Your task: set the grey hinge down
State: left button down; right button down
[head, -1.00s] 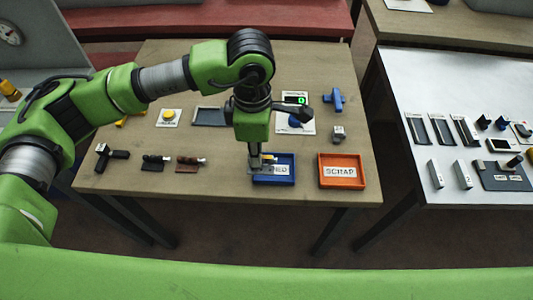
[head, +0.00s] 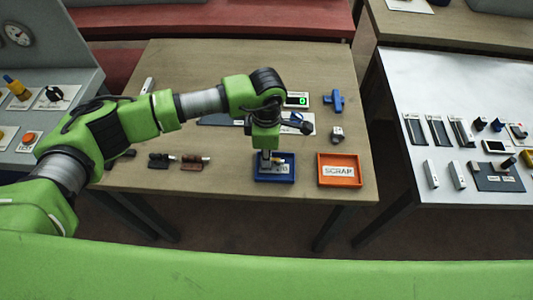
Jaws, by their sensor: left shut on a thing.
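My left gripper (head: 266,154) points straight down over the blue tray (head: 260,181) on the wooden table. It is shut on the grey hinge (head: 265,166), a small grey piece that shows just under the fingers, above or inside the tray's left part. I cannot tell whether the hinge touches the tray floor. A small yellow-tipped thing (head: 278,160) shows beside the fingers. The tray's label is partly hidden by the gripper and hinge. My right gripper is out of view.
An orange tray marked SCRAP (head: 339,182) stands to the right. A grey part (head: 337,134) and a blue part (head: 335,101) lie behind it. Black (head: 158,160) and brown (head: 192,163) parts lie to the left. My arm crosses the table's left half.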

pick_arm(q)
jog(key=shift+f+b, duration=0.25)
jog(key=shift+b, duration=0.05)
jog(key=c, duration=2.3)
grip_release()
jog(key=shift+c, duration=0.2)
jog(key=shift+r, duration=0.5)
notch_tip(320, 180, up, 12)
jog(key=b, duration=0.2)
jog(key=shift+f+b, duration=0.25)
jog(key=shift+b, duration=0.1)
jog(key=shift+s, duration=0.1)
